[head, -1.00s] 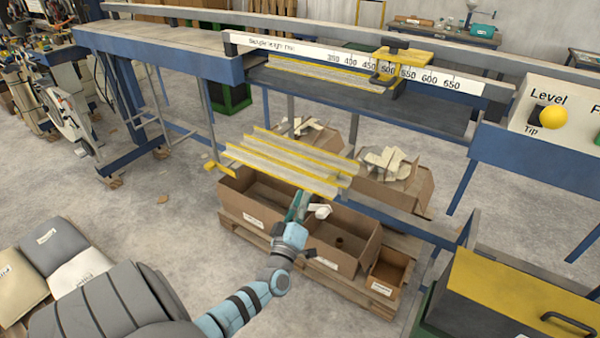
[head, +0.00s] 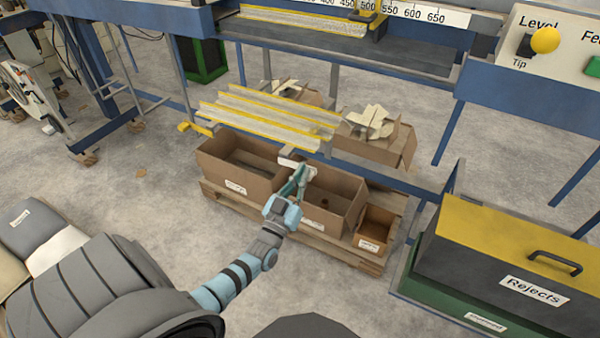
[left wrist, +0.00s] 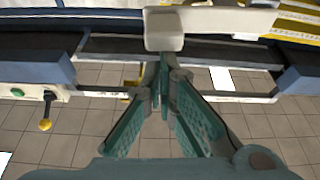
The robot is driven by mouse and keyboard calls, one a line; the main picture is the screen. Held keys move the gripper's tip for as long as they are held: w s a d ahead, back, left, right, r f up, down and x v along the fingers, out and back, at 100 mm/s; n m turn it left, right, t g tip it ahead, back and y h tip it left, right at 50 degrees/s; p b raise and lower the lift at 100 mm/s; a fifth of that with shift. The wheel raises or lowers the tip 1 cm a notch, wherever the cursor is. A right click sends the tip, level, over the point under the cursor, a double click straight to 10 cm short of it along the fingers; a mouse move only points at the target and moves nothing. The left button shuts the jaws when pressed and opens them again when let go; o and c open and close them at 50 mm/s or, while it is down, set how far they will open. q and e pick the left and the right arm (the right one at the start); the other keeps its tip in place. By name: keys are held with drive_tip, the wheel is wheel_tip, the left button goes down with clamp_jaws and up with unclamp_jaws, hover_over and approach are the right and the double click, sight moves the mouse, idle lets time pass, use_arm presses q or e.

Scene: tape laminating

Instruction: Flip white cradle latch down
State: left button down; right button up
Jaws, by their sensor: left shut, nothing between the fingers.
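The cradle (head: 265,115) holds long pale channels with yellow edges over the boxes. A white piece that looks like the cradle latch (head: 288,161) is at its near side, by my left gripper (head: 305,170). In the left wrist view, a white blocky end (left wrist: 164,30) with a pale bar running right lies just beyond my left gripper's fingertips (left wrist: 161,68). The green fingers are shut and empty, close to the block; I cannot tell whether they touch it. The gripper partly hides the latch in the head view. My right gripper is not in view.
Cardboard boxes (head: 215,172) on a pallet stand below the cradle. A blue machine frame (head: 400,180) passes to the right. A control panel with a yellow lever knob (head: 545,40) is at upper right. A Rejects bin (head: 490,255) stands at lower right. Floor at left is open.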

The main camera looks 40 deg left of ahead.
use_arm(q)
drive_tip(key=shift+d+f+m, duration=0.1)
drive_tip(key=shift+f+m, duration=0.1)
drive_tip(key=shift+m, duration=0.2)
wheel_tip(320, 180, up, 5)
drive_tip(key=p, duration=0.5)
drive_tip(key=b+v, duration=0.1)
drive_tip(key=v, duration=0.9)
drive_tip(key=shift+f+b, duration=0.3)
drive_tip(key=shift+f, duration=0.05)
drive_tip(key=shift+s, duration=0.1)
